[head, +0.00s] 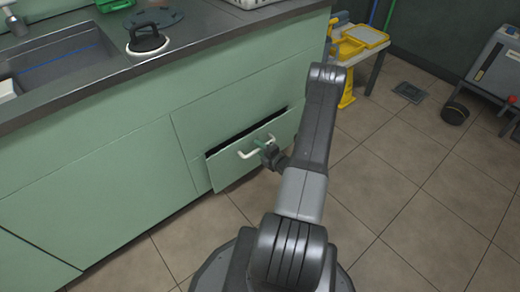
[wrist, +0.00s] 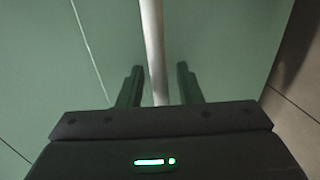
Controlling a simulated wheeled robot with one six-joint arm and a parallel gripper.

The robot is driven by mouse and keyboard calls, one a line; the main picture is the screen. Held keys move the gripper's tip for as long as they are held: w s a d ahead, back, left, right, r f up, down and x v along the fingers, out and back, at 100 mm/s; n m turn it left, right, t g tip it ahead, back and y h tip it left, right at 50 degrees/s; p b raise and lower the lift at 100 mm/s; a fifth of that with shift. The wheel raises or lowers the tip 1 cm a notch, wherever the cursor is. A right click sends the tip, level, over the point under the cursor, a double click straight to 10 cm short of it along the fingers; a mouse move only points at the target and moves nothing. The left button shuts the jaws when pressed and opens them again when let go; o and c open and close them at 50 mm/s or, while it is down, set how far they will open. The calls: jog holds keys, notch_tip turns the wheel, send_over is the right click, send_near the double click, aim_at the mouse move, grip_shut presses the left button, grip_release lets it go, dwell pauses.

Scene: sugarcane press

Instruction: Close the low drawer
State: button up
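The low drawer (head: 255,152) is in the green cabinet below the counter. It stands partly open, with a dark gap along its top edge. Its white bar handle (head: 249,153) is on the front face; in the wrist view the handle (wrist: 153,45) runs down between my fingers. My gripper (head: 267,145) is at the handle's right part in the head view. In the wrist view my gripper (wrist: 160,85) has its two fingers apart, one on each side of the handle, with visible space beside it. The drawer's inside is hidden.
The grey counter (head: 190,55) holds a sink (head: 60,70) and a black-handled round lid (head: 148,40). A yellow tray stand (head: 352,50) is beyond the cabinet's end. A grey machine (head: 495,65) is at the far right. The tiled floor (head: 400,190) to the right is clear.

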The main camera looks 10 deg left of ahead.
grip_shut()
jog(key=x, duration=0.2)
jog(key=r+b+x, duration=0.1)
jog(key=x, duration=0.1)
jog(key=shift+w, duration=0.1)
grip_release()
jog(key=shift+a, duration=0.1)
jog(key=p+v, duration=0.3)
jog(key=v, duration=1)
jog(key=shift+d, duration=0.35)
jog(key=shift+f, duration=0.1)
jog(key=b+x, duration=0.2)
jog(key=x, duration=1)
jog(key=shift+s+b, duration=0.2)
jog(key=shift+b, duration=0.15)
